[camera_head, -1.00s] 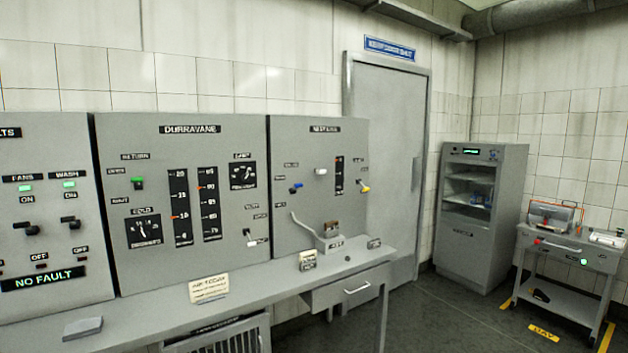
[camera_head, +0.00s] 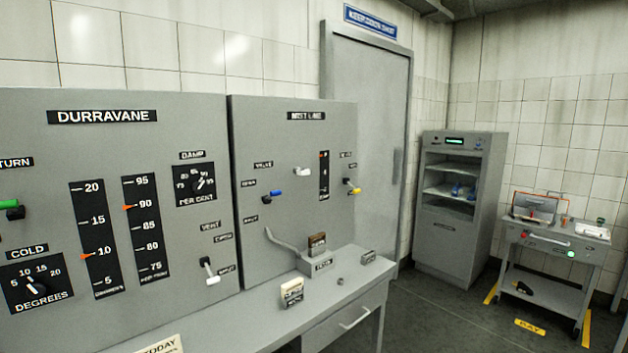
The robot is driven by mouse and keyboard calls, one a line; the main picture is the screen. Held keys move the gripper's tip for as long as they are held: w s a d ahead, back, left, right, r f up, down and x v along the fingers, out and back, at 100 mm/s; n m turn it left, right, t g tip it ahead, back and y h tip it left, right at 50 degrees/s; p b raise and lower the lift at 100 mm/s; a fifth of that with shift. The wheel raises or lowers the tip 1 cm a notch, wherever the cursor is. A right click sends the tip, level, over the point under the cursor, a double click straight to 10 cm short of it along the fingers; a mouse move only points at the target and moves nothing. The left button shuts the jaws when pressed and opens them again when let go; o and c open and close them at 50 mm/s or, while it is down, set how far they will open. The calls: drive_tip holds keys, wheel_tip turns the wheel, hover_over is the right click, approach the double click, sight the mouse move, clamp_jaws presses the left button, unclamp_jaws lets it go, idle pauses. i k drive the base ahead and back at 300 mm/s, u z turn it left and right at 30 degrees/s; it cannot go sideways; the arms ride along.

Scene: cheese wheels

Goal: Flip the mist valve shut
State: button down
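The mist line panel (camera_head: 290,140) stands upright at the middle of the view. Under its small "VALVE" label, a lever with a blue end (camera_head: 274,193) sticks out of the left part of the panel. The lever points right and slightly up. A label that seems to read "OPEN" (camera_head: 249,183) is to its upper left, and one that seems to read "SHUT" (camera_head: 251,219) is below left. Which position the lever is in I cannot tell surely. My gripper is not in view.
A white knob (camera_head: 303,171) and a yellow-ended lever (camera_head: 352,190) share the panel. A bent grey handle (camera_head: 284,241) and small box (camera_head: 317,262) stand below the blue lever. The bench (camera_head: 240,318) runs along the front. Open floor (camera_head: 430,313) lies right.

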sight(272, 195)
drive_tip(key=i, duration=0.95)
drive_tip(key=u, duration=0.9)
drive_tip(key=i, duration=0.75)
drive_tip(key=u, duration=0.65)
